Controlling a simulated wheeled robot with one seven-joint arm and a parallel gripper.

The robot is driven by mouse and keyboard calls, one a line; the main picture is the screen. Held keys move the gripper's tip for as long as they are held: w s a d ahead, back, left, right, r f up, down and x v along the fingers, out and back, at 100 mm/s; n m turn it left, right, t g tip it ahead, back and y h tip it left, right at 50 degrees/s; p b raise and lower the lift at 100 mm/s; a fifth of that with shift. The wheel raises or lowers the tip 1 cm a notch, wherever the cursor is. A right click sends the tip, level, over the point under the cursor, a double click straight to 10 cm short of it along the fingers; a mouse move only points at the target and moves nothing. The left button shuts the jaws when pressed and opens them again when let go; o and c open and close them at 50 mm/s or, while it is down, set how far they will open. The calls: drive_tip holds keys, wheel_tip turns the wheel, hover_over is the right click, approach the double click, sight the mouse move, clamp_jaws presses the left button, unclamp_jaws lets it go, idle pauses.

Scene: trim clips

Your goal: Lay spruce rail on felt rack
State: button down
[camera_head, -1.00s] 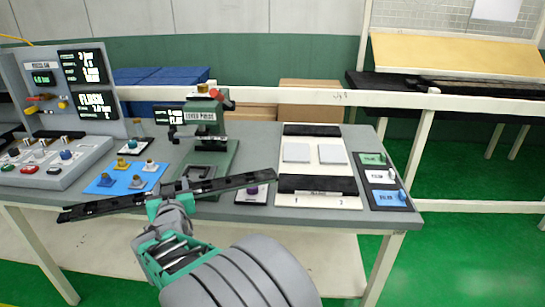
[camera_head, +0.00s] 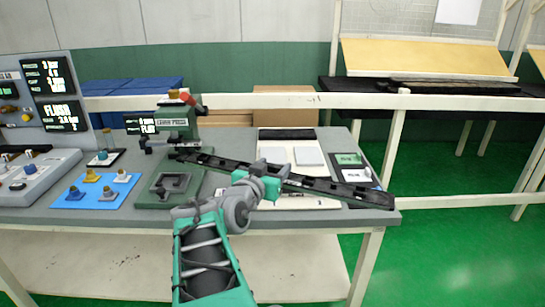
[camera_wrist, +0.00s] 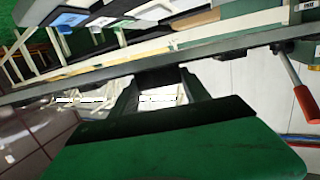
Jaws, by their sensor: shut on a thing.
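My gripper (camera_head: 268,183) is shut on a long dark rail (camera_head: 335,187) near its middle. The rail slants down to the right in the head view. It appears above the bench, across the press area and the front of a white board (camera_head: 291,143). The board has a black strip (camera_head: 287,134) at its back and two pale pads; its front is largely hidden by the rail. I cannot tell for sure that this board is the felt rack. In the wrist view the rail (camera_wrist: 80,80) crosses the picture at my gripper's fingers (camera_wrist: 160,88).
A green lever press (camera_head: 178,128) with a red handle stands at the bench's back. A blue mat (camera_head: 97,190) with several knobbed pieces and a control panel (camera_head: 40,175) lie left. Labelled tiles (camera_head: 349,159) sit at the right edge. A white guard rail (camera_head: 355,100) runs behind the bench.

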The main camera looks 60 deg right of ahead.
drive_tip(key=w+d+f, duration=0.2)
drive_tip(key=d+f, duration=0.1)
drive_tip(key=d, duration=0.1)
drive_tip(key=w+d+f, duration=0.2)
drive_tip(key=d+f, duration=0.1)
drive_tip(key=d, duration=0.1)
drive_tip(key=w+d+f+p, duration=0.1)
drive_tip(key=w+d+f, duration=0.1)
drive_tip(key=d+f, duration=0.1)
drive_tip(key=shift+d+f, duration=0.1)
drive_tip(key=shift+d, duration=0.3)
drive_tip(key=f, duration=0.3)
drive_tip(key=shift+w+d+f, duration=0.1)
drive_tip(key=shift+d+f, duration=0.15)
drive_tip(key=shift+d, duration=0.05)
drive_tip(key=shift+f, duration=0.4)
drive_tip(key=c, duration=0.5)
unclamp_jaws()
drive_tip(key=shift+r, duration=0.1)
